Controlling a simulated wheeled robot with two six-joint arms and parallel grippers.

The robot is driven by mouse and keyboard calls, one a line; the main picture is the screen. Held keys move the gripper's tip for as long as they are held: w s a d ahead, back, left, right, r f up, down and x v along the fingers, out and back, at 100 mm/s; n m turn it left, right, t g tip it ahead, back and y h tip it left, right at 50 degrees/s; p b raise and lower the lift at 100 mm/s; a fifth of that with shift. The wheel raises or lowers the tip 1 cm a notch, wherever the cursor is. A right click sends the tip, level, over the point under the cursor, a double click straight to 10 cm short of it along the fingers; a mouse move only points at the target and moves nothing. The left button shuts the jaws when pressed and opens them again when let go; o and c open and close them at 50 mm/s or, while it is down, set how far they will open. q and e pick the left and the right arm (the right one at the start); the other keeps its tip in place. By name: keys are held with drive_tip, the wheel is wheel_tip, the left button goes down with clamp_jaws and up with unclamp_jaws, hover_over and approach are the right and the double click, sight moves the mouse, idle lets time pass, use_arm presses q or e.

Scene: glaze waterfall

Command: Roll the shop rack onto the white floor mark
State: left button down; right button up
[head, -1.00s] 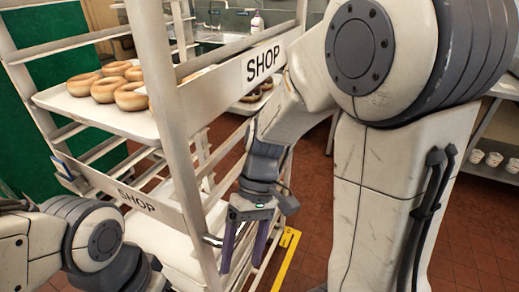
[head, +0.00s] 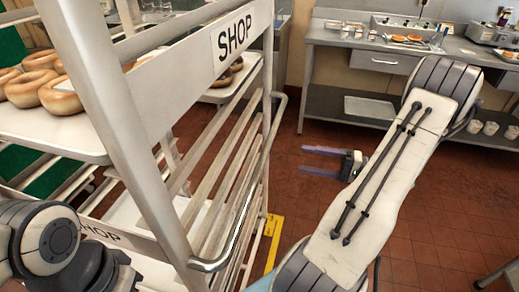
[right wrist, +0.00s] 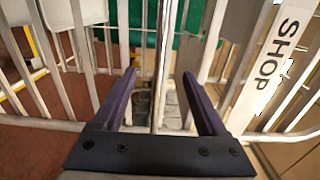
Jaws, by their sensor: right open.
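The shop rack (head: 110,85) is a tall pale metal frame with SHOP signs, filling the left of the head view. Trays of bagels (head: 62,95) sit on it. A curved metal handle bar (head: 240,228) runs up its near right side. My right gripper (head: 303,159) is open and empty to the right of the rack, apart from it, fingers pointing left. In the right wrist view, its two purple fingers (right wrist: 159,76) face the rack's bars and the SHOP sign (right wrist: 277,55). My left arm is at the lower left; its fingers are hidden. No white floor mark shows.
A yellow floor marking (head: 272,240) lies beside the rack's base. Red tile floor (head: 440,215) is open to the right. A steel counter (head: 345,42) with a lower shelf stands along the back wall, with white cups (head: 490,128) at the right.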

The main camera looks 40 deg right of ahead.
sight(267, 149)
drive_tip(key=x, duration=1.1)
drive_tip(key=shift+w+a, duration=0.15)
drive_tip(key=shift+w, duration=0.25)
drive_tip(key=shift+c, duration=0.3)
clamp_jaws()
idle(0.8)
